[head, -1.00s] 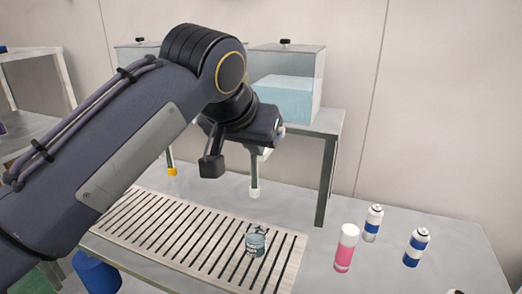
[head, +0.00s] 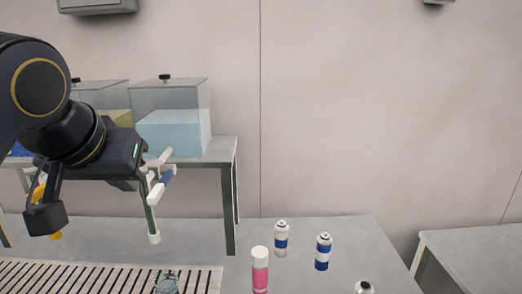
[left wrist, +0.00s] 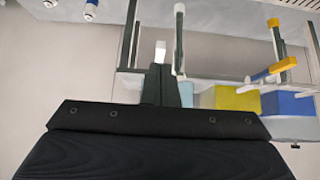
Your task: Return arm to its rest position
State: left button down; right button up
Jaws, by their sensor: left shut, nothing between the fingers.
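My left arm comes in from the left in the head view, its upper part cut off by the frame edge. Its gripper (head: 45,218) is shut and empty, hanging in the air above the back left of the bench, in front of a yellow tap (head: 56,235). In the left wrist view the shut fingers (left wrist: 160,75) show with nothing between them. My right gripper is in neither view.
A tap (head: 154,238) with a white tip hangs right of the gripper. Clear tanks (head: 172,100) stand on a raised shelf behind. Spray cans (head: 323,251) and a pink can (head: 260,272) stand on the bench. A slatted rack (head: 90,280) holds a small container (head: 167,285).

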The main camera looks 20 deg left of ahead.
pick_arm(q)
jog(key=s+d+f+h, duration=0.2)
jog(key=d+f, duration=0.1)
jog(key=f, duration=0.7)
jog(key=s+d+f+m+g+h, duration=0.1)
jog(key=s+d+f+h, duration=0.1)
jog(key=f, duration=0.9)
jog(key=s+d+f+g+h, duration=0.1)
jog(key=s+d+f+h, duration=0.1)
jog(key=f, duration=0.8)
jog(key=shift+s+d+f+m, duration=0.3)
jog(key=shift+s+d+f, duration=0.15)
jog(key=shift+d, duration=0.7)
